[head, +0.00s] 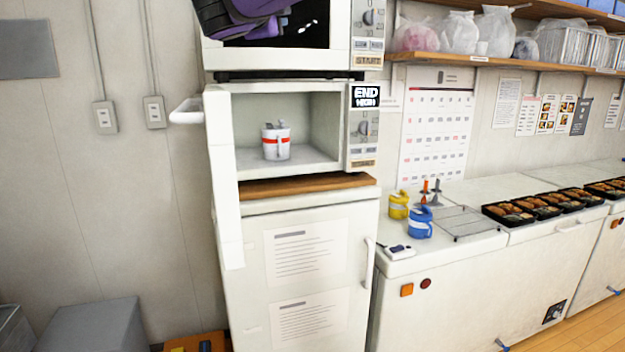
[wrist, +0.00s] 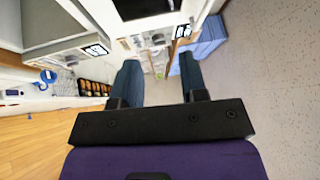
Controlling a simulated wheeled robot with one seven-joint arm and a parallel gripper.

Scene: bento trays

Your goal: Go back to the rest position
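In the wrist view my gripper (wrist: 160,70) has its two dark fingers well apart, with nothing between them. In the head view a purple and black part of my arm shows at the top, in front of the upper microwave (head: 367,30). Below it, the lower microwave (head: 222,128) stands with its door (head: 224,190) swung open toward me. A white mug with a red band (head: 276,148) stands upright inside it; something grey shows at the mug's rim. The display (head: 365,97) reads END. My gripper is apart from the mug. My fingertips are not clear in the head view.
A yellow mug (head: 398,205) and a blue mug (head: 420,223) stand on the counter at right, beside a wire rack (head: 462,222). Several filled bento trays (head: 509,214) line the counter. The open door juts out at left, above a grey box (head: 95,328).

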